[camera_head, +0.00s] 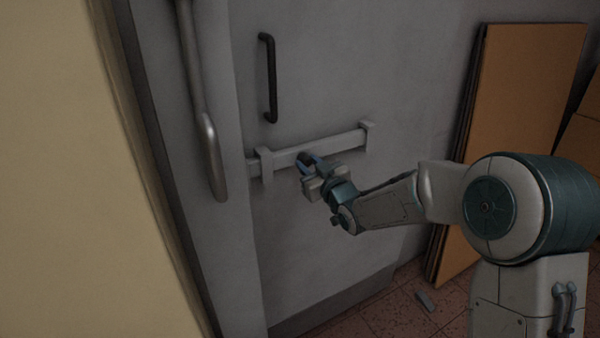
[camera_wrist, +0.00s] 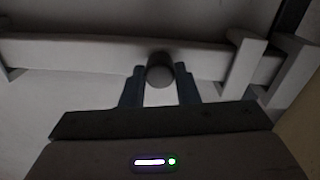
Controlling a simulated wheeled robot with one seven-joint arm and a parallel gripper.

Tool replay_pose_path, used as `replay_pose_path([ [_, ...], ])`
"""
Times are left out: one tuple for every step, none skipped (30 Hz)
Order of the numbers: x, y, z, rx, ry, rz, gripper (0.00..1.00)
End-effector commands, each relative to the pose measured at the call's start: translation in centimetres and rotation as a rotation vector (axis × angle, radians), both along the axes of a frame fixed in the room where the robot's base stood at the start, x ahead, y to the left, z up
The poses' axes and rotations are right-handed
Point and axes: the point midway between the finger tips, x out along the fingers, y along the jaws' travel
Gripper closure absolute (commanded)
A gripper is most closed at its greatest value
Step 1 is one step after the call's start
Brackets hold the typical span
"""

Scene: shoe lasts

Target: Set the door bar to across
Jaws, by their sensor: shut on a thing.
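The door bar (camera_head: 337,142) is a pale grey flat bar lying across the grey door (camera_head: 310,85), held by two brackets. Its left end reaches the door frame beside the left bracket (camera_head: 264,164); the right bracket (camera_head: 367,136) is near its other end. My gripper (camera_head: 308,162) is at the bar's middle, shut on the bar's dark round knob. In the wrist view the knob (camera_wrist: 160,70) sits between my two fingertips (camera_wrist: 160,74), and the bar (camera_wrist: 90,53) runs behind it through the brackets. The exact contact is dim.
A black door handle (camera_head: 268,78) is above the bar. A long grey lever (camera_head: 211,150) hangs on the frame at left. Brown boards (camera_head: 515,110) lean on the wall at right. A cream surface (camera_head: 70,180) fills the near left.

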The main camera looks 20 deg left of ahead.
Motion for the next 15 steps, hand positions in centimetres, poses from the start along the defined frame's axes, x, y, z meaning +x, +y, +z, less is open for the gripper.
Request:
replay_pose_path([
  [-0.03,-0.15,-0.06,0.002,-0.002,-0.005,1.0],
  [-0.01,-0.23,-0.01,0.001,-0.002,-0.007,1.0],
  [0.0,-0.29,0.04,0.002,-0.001,-0.009,1.0],
  [-0.02,-0.3,0.07,0.001,-0.001,-0.009,1.0],
  [-0.02,-0.3,0.09,0.001,-0.001,-0.009,1.0],
  [-0.04,-0.27,0.1,0.001,-0.001,-0.009,1.0],
  [-0.06,-0.25,0.11,0.002,0.0,-0.008,1.0],
  [-0.08,-0.22,0.11,0.001,0.0,-0.007,1.0],
  [-0.11,-0.18,0.1,0.001,0.0,-0.007,1.0],
  [-0.13,-0.15,0.1,0.001,0.0,-0.006,1.0],
  [-0.14,-0.13,0.1,0.001,0.0,-0.006,1.0],
  [-0.17,-0.1,0.09,0.001,0.0,-0.005,0.69],
  [-0.18,-0.08,0.09,0.001,0.0,-0.005,0.61],
  [-0.19,-0.07,0.09,0.001,0.0,-0.004,0.53],
  [-0.18,-0.08,0.09,0.0,0.001,-0.005,0.5],
])
